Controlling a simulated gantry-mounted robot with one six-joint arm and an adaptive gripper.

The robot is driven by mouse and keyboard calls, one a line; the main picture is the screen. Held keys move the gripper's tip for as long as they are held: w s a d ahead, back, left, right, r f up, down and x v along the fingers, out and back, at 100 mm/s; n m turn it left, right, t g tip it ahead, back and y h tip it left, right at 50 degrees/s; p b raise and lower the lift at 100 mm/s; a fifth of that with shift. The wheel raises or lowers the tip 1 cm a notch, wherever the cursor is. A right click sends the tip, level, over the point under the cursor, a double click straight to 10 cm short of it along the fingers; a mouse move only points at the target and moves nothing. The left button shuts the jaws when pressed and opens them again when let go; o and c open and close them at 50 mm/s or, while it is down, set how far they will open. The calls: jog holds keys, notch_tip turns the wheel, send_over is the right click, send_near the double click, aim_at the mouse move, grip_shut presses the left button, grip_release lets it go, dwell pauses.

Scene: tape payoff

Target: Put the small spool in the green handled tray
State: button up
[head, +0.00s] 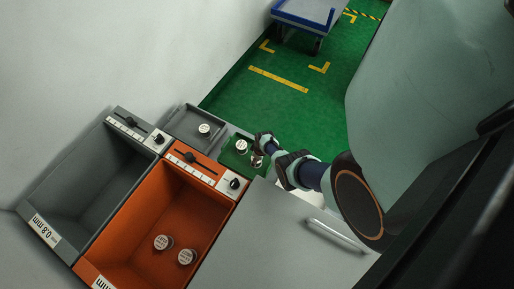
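The green tray (233,163) lies beyond the orange bin, partly hidden by my arm; its handle cannot be made out. A white-topped spool (241,146) stands upright in it. My gripper (258,160) is at the right part of the green tray, close to the right of that spool. It is small and dark here, and I cannot tell whether its fingers are open or shut or hold anything. Another spool (204,129) stands in the grey tray (180,128). Two more spools (163,242) (186,257) are in the orange bin. Which spool is the small one is not clear.
The deep orange bin (128,226) and an empty grey bin (70,200) stand at the left, with control panels at their far ends. A light grey worktop (265,240) with a pale bar (336,236) is right of the bins. A blue cart (305,14) stands on the green floor.

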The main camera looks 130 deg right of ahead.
notch_tip(320, 180, up, 10)
jog(key=a+p, duration=0.1)
jog(key=p, duration=0.5)
jog(key=shift+s+a+f, duration=0.15)
jog(key=shift+s+f, duration=0.1)
